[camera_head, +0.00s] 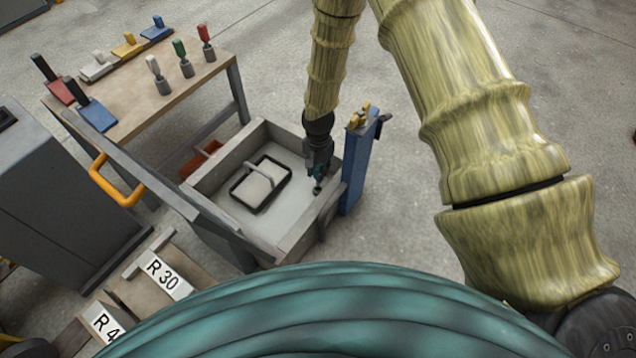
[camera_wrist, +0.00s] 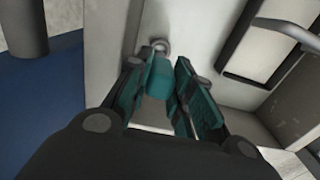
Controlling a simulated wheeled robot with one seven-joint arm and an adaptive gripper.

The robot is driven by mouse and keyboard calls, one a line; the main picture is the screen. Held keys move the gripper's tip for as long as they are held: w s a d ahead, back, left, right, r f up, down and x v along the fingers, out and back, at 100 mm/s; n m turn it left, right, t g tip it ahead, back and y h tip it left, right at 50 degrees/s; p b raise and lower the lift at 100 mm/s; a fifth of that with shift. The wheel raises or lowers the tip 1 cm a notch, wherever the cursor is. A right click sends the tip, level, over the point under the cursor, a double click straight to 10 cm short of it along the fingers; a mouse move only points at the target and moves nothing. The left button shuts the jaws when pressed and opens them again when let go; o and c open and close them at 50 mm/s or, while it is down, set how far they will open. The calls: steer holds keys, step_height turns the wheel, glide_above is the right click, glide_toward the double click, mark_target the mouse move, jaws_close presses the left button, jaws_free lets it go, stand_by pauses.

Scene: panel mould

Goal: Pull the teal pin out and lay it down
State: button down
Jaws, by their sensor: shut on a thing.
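My gripper (camera_head: 317,174) is over the right inner side of the grey mould (camera_head: 296,240), pointing down. It is shut on the teal pin (camera_wrist: 159,76), which shows between the two fingers (camera_wrist: 165,100) in the wrist view. A round grey end or collar (camera_wrist: 161,47) shows just beyond the pin, by the pale mould surface. The fingers hide much of the pin. I cannot tell whether its end still sits in a hole. A black rectangular frame with a grey handle (camera_head: 262,184) lies on the mould floor.
A blue post (camera_head: 358,165) with yellow pieces on top stands close right of the mould. A wooden table (camera_head: 190,95) at upper left holds coloured tools. Signs R 30 (camera_head: 165,277) and R 4 (camera_head: 106,322) are at lower left. The mould floor left of my gripper has bare room.

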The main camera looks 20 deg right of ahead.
steer(key=shift+r, duration=0.25)
stand_by(0.4)
steer(key=shift+r+p, duration=1.85)
steer(key=shift+p, duration=0.2)
